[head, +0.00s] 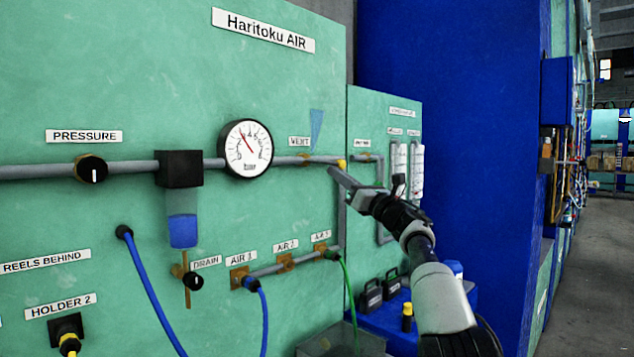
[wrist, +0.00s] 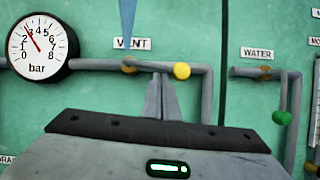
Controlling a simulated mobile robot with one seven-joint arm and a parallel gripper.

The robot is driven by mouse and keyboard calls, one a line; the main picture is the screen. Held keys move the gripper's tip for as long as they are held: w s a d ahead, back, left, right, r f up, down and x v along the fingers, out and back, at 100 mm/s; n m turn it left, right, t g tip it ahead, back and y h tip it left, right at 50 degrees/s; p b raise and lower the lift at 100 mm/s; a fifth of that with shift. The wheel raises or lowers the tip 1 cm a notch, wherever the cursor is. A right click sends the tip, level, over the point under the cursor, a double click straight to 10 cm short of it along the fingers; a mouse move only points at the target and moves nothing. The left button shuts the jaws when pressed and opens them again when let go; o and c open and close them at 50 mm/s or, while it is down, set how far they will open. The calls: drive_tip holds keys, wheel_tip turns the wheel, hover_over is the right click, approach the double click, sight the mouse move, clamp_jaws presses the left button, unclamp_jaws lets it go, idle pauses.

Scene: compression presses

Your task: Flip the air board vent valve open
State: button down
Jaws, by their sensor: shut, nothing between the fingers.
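The VENT valve shows as a brass body (wrist: 128,65) on the grey pipe, under the VENT label; it also shows in the head view (head: 303,160). A yellow ball knob (wrist: 181,71) sits right of it, level with the pipe; its lever seems to lie along the pipe, partly hidden by my fingers. A pale blue wedge (wrist: 128,18), narrow end down, rises above the valve. My gripper (wrist: 160,77) is shut and empty. Its fingertips are in front of the pipe, between valve body and yellow knob. I cannot tell whether they touch. In the head view the yellow knob (head: 341,164) is just above the fingertips.
The pressure gauge (head: 245,149) is left of the valve, its needle pointing up-left. The WATER valve's green knob (wrist: 282,118) hangs at right. Hoses and AIR outlets (head: 285,262) are below. A blue bench (head: 375,325) with dark weights and a yellow bottle stands under my arm.

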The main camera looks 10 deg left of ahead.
drive_tip(key=shift+d+r+p, duration=0.1)
drive_tip(key=shift+r+p, duration=0.25)
drive_tip(key=shift+r, duration=0.05)
drive_tip(key=shift+w+d+r+p, duration=0.1)
drive_tip(key=shift+w+r+p, duration=0.05)
drive_tip(key=shift+p, duration=0.3)
idle(0.3)
wheel_tip(320, 180, down, 5)
drive_tip(key=b, duration=0.7)
drive_tip(key=b+v, duration=0.4)
drive_tip(key=v, duration=0.5)
drive_tip(key=shift+d+r+b, duration=0.15)
drive_tip(key=shift+r+b, duration=0.1)
drive_tip(key=shift+b, duration=0.15)
drive_tip(key=shift+w, duration=0.1)
